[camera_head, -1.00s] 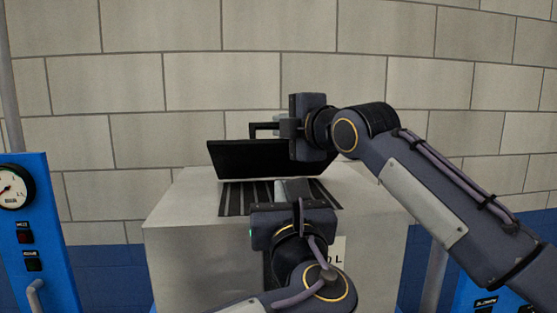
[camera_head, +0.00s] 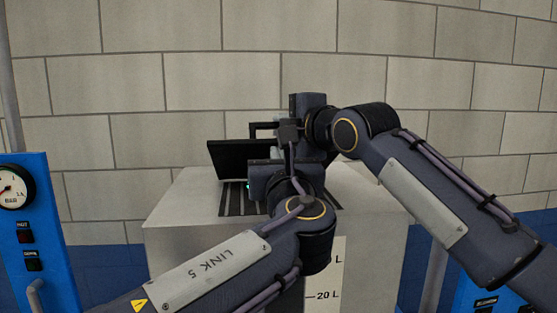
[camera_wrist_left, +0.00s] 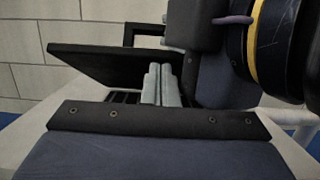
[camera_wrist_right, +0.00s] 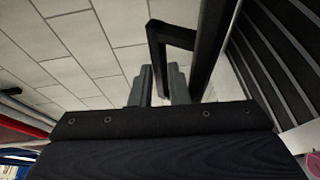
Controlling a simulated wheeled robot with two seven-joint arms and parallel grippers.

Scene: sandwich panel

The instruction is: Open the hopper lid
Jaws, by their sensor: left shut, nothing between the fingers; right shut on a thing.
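The black hopper lid (camera_head: 237,160) stands partly raised and tilted above the grated opening (camera_head: 235,201) of the pale hopper (camera_head: 185,235). My right gripper (camera_head: 280,128) is shut on the lid's black handle (camera_head: 262,126); the handle also shows between its fingers in the right wrist view (camera_wrist_right: 172,32). My left gripper (camera_head: 272,160) is shut and empty in front of the lid. In the left wrist view its closed fingers (camera_wrist_left: 160,82) point at the lid's underside (camera_wrist_left: 120,68). Whether they touch it I cannot tell. My left arm hides the lid's right part in the head view.
A blue panel (camera_head: 60,220) with a gauge (camera_head: 12,188) and buttons stands at the left. Another blue panel (camera_head: 485,300) shows at the lower right. A block wall (camera_head: 200,70) is behind the hopper. My two arms are very close together.

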